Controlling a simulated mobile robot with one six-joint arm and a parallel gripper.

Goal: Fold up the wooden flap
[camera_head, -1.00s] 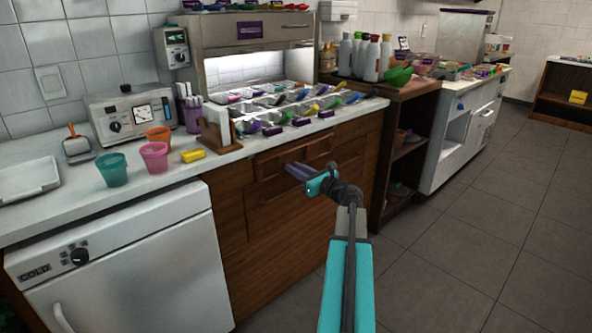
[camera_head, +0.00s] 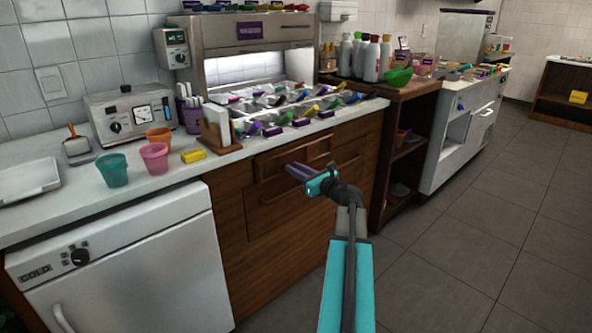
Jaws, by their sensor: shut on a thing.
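The wooden flap (camera_head: 276,186) is a dark brown panel on the cabinet front, just under the white counter edge. It appears tilted out from the cabinet front. My gripper (camera_head: 292,171), with purple fingers and a teal body, is at the right part of the flap. It is shut on the flap, though the fingers hide the exact place of contact. My arm reaches up to it from the lower right.
An open shelf (camera_head: 402,150) stands right. The tiled floor (camera_head: 480,240) is clear.

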